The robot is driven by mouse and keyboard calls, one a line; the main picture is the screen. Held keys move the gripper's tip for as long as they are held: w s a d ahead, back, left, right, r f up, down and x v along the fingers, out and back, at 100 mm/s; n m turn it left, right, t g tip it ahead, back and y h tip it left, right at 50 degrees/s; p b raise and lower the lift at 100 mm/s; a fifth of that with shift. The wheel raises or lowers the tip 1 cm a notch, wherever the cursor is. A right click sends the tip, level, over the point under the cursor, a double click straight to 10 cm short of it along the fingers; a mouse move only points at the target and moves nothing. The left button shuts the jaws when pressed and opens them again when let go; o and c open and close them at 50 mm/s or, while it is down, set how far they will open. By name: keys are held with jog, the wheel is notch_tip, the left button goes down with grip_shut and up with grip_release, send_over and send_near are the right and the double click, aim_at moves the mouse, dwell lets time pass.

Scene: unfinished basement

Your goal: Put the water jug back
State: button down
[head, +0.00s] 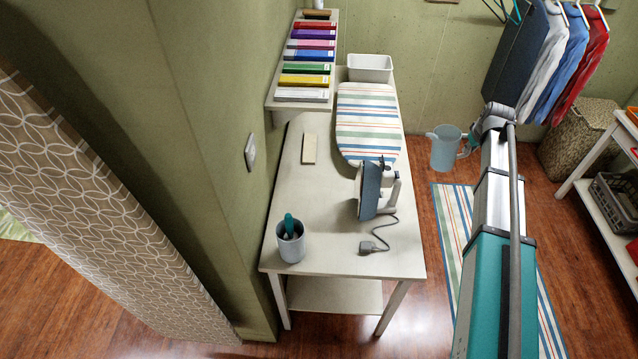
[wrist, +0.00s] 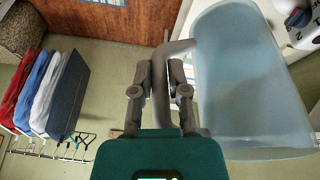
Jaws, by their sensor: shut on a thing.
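The water jug (head: 446,150) is pale blue and looks upright in the head view, its spout to the left. It hangs in the air just right of the white table (head: 345,257), near the ironing board. My gripper (head: 470,143) is at its right side, shut on the jug's handle. In the wrist view the fingers of my gripper (wrist: 160,72) close around the grey-blue handle, and the jug body (wrist: 250,80) fills the right side. The inside of the jug cannot be made out.
A striped ironing board (head: 368,112), an upright iron (head: 371,190) with its cord and a cup (head: 291,242) stand on the table. Books fill a wall shelf (head: 270,102). A white bin (head: 370,67) stands behind. Clothes (head: 545,60) hang right; a shelf unit (head: 590,170) stands below.

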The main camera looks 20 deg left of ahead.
aim_at(467, 155)
jog(key=shift+f+b, duration=1.7)
jog(key=shift+f, duration=0.45)
